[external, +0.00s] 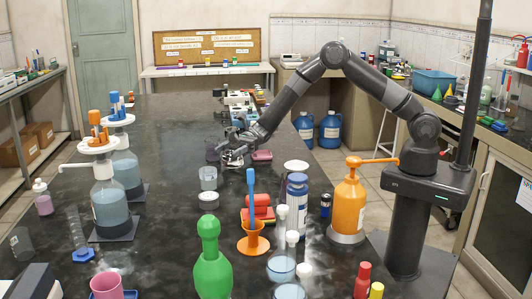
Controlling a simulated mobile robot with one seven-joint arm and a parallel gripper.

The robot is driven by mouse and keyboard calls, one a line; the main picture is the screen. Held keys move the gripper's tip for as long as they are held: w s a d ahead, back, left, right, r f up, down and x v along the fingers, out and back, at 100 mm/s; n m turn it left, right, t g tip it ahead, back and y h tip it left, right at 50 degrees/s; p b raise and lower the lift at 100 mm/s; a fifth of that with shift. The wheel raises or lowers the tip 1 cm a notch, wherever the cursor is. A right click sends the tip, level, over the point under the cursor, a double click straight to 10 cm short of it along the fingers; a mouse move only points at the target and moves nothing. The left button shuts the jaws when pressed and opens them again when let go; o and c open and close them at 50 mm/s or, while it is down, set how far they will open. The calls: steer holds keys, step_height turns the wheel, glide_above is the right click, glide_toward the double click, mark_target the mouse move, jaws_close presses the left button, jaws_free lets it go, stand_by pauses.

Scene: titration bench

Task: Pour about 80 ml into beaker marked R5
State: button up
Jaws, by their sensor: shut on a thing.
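My gripper (234,154) is over the middle of the dark bench at the end of my outstretched arm. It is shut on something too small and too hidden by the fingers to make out. A clear beaker (208,178) stands just in front of the gripper, to its lower left. Another clear vessel (20,243) is at the bench's left edge. Wide glass vessels with pale blue liquid (282,268) are at the front right. I cannot read the mark R5 on any of them.
An orange pump bottle (349,205), a blue-labelled bottle (297,200) and a green bottle (211,265) stand at the front. A dispenser bottle (109,205) and a graduated cylinder (78,235) are at left. The bench's left middle is mostly clear.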

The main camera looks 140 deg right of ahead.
mark_target(229, 129)
steer(key=shift+d+m, duration=0.15)
steer(key=shift+m, duration=0.15)
steer(key=shift+d+r+m+t, duration=0.2)
steer(key=shift+r+m+t, duration=0.1)
steer(key=shift+m, duration=0.5)
steer(key=shift+d+r+m+t, duration=0.15)
steer(key=shift+d+r+m, duration=0.05)
steer(key=shift+r+m, duration=0.4)
steer(key=shift+d+r+m+t, duration=0.15)
steer(key=shift+d+r+m, duration=0.05)
steer(key=shift+r+m, duration=0.35)
steer(key=r+m, duration=0.1)
steer(key=d+r+m, duration=0.1)
steer(key=m, duration=0.1)
steer(key=shift+s+d+r+t+h, duration=0.15)
steer(key=shift+r+t+h, duration=0.1)
steer(key=shift+t+h, duration=0.15)
steer(key=shift+r+m, duration=0.15)
steer(key=shift+m, duration=0.9)
steer(key=shift+r+m+t+h, duration=0.3)
steer(key=shift+r+m+h, duration=0.25)
steer(key=shift+m, duration=0.55)
steer(key=shift+a+f+m+h, duration=0.2)
steer(key=shift+f+m+h, duration=0.15)
steer(key=shift+f+m, duration=0.8)
steer(key=shift+r+m, duration=0.1)
steer(key=shift+m, duration=0.15)
